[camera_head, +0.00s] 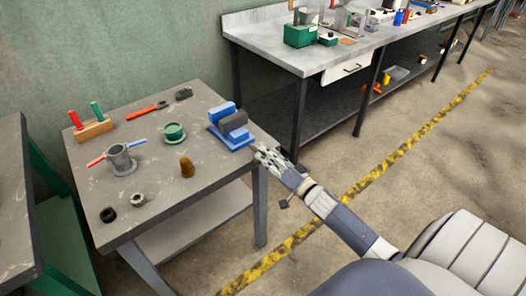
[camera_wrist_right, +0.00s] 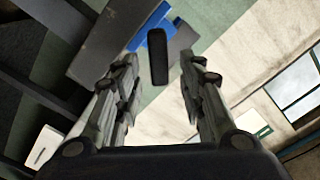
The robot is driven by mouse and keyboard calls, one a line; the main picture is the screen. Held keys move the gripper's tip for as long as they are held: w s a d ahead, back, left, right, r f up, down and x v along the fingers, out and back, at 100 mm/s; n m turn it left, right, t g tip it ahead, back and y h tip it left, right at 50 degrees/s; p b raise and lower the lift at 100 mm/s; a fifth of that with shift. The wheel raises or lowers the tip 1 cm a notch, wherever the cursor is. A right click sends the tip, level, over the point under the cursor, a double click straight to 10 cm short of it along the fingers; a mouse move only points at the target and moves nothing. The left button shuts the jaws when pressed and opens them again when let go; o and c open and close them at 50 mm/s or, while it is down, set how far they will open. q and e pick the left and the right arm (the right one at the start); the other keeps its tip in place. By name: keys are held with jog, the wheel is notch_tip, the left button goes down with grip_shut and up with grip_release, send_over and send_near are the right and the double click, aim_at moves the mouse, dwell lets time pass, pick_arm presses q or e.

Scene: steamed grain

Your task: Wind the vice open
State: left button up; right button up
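The blue vice (camera_head: 241,137) stands at the right edge of the small grey table, with a dark grey block at its middle between blue parts. My right gripper (camera_head: 262,154) is just to the right of and nearer than the vice, beside the table corner. In the right wrist view its two fingers are spread apart with nothing gripped between them. A black bar-shaped part (camera_wrist_right: 158,57) shows beyond the gap, in front of the blue of the vice (camera_wrist_right: 145,43). I cannot tell whether this part is the vice's handle. My left gripper is not in view.
The small table (camera_head: 215,171) also holds a wooden block (camera_head: 94,130) with red and green handles, a grey mug-like cup (camera_head: 121,160), a green cup (camera_head: 174,132), a brown cone (camera_head: 187,167) and small rings. A long workbench (camera_head: 280,45) stands behind. The floor to the right is clear.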

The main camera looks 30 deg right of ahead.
aim_at(256, 151)
jog(key=shift+w+a, duration=0.15)
jog(key=shift+w, duration=1.4)
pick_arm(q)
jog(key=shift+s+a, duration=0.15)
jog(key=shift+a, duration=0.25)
pick_arm(e)
grip_shut()
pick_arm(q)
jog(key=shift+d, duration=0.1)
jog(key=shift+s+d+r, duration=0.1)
pick_arm(e)
jog(key=shift+n, duration=0.3)
